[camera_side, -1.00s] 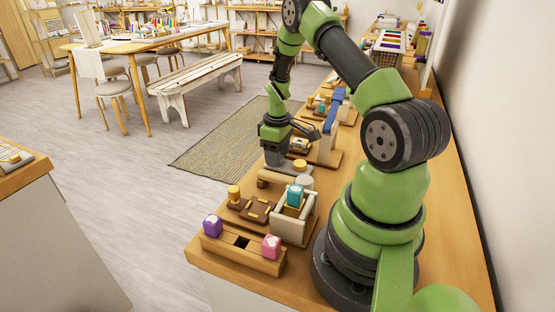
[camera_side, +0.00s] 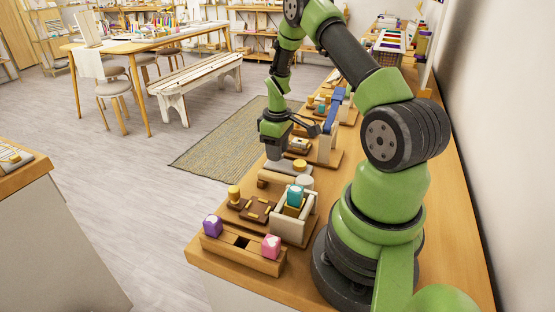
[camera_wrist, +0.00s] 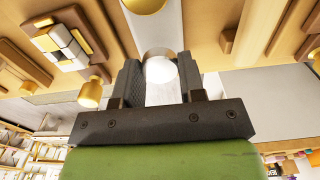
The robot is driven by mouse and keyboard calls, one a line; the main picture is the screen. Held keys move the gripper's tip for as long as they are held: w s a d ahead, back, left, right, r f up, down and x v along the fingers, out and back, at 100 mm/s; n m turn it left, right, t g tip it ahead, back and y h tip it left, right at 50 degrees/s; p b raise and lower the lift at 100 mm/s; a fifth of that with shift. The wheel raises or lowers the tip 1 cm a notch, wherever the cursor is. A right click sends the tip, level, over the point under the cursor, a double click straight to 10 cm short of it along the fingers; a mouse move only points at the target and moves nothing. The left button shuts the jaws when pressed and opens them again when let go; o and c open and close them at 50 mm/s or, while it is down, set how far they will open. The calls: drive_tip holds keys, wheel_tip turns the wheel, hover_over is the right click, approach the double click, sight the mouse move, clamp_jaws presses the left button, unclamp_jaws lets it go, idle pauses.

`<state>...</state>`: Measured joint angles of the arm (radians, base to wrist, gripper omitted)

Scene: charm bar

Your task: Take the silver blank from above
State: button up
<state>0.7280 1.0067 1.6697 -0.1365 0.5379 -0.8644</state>
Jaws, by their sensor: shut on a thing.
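My gripper (camera_side: 276,157) hangs fingers down over the bench, behind the front row of pieces in the side view. In the wrist view its two dark fingers are shut on the silver blank (camera_wrist: 160,69), a shiny round piece held between the fingertips. In the side view I cannot make out the blank at the fingertips.
A gold round piece (camera_side: 300,164) and a grey round piece (camera_side: 304,181) stand close by the gripper. A light box (camera_side: 291,226) with a teal cube (camera_side: 295,195) is nearer.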

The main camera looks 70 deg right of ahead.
drive_tip(key=shift+r, duration=2.2)
